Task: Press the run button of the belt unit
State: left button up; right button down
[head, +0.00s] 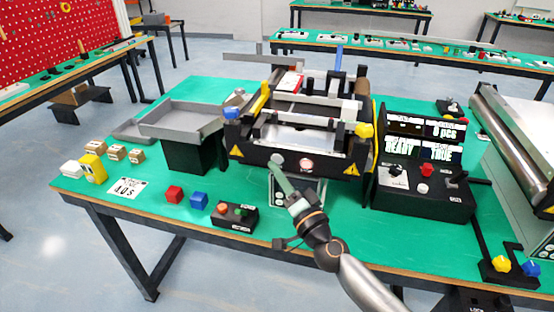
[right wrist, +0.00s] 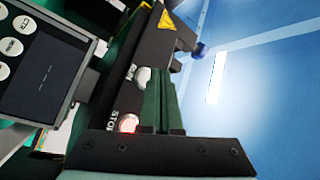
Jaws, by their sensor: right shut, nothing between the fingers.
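The belt unit (head: 245,142) stands in the middle of the green table. Its dark front panel carries two round buttons: a pale one (right wrist: 143,76), and a red-lit one (head: 306,165) that also shows in the right wrist view (right wrist: 128,122) beside a STOP label. The label by the pale button is too small to read surely. My right gripper (head: 277,163) is shut and empty, its fingertips at the front panel over the pale button's place. In the right wrist view the fingers (right wrist: 158,80) overlap the pale button's edge; whether they touch it I cannot tell. My left gripper is not in view.
A panel with a small screen (right wrist: 45,80) lies below the unit's front. A control console (head: 425,195) stands to the right. A grey tray (head: 180,122) is at left.

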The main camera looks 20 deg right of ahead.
jog(key=shift+w, duration=0.1)
dwell(0.4)
jog(key=shift+w+d, duration=0.25)
